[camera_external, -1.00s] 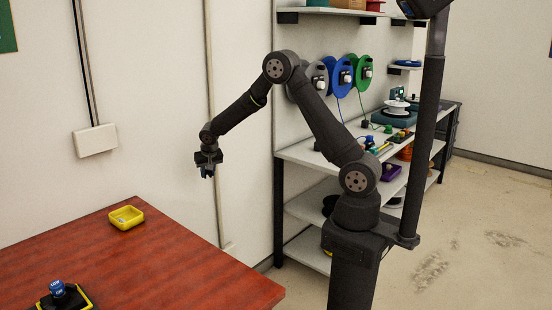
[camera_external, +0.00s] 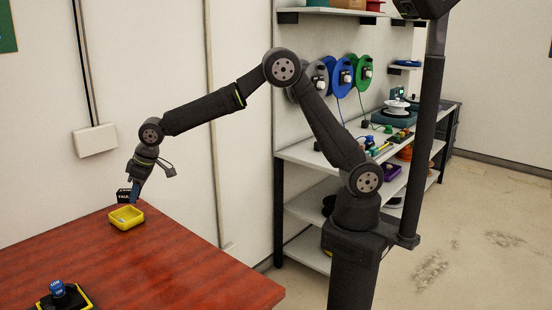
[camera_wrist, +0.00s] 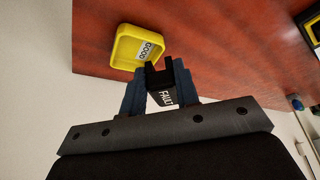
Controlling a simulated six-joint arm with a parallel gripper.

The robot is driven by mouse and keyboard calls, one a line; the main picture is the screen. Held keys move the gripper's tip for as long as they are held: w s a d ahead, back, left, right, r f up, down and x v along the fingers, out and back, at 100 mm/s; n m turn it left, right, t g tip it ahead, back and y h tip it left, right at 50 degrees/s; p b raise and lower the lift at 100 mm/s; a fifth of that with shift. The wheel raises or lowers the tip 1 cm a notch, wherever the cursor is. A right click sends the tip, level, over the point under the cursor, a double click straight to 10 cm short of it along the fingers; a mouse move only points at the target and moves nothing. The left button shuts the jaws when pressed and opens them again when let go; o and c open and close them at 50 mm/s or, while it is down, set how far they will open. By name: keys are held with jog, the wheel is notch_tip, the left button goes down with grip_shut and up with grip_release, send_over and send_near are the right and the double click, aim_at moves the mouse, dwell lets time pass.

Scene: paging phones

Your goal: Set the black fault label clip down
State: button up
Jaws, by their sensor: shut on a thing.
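The black fault label clip (camera_wrist: 162,90) carries white lettering reading "FAULT" and sits between the two blue fingers of my gripper (camera_wrist: 160,84) in the wrist view. In the external view my gripper (camera_external: 136,189) hangs over the far end of the red-brown table, and the clip (camera_external: 124,196) shows at its left side. My gripper is shut on the clip. The clip is just above and behind the yellow tray (camera_external: 126,224) in the external view. Whether the clip touches the tray or table cannot be told.
The yellow tray in the wrist view (camera_wrist: 122,48) holds a white label reading "GOOD" (camera_wrist: 147,50). A yellow-edged black tray with a blue item (camera_external: 58,289) stands at the table's front left. The middle of the red-brown table (camera_external: 170,262) is clear. A wall stands behind it.

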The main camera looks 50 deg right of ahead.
send_over(115, 253)
jog(key=d, duration=0.1)
jog(key=f, duration=0.4)
jog(key=s+f, duration=0.1)
jog(key=f, duration=0.1)
jog(key=shift+d+f, duration=0.15)
jog(key=shift+f, duration=2.25)
jog(key=shift+f, duration=0.15)
jog(key=o, duration=0.9)
jog(key=shift+o, duration=0.2)
jog(key=v, duration=1.2)
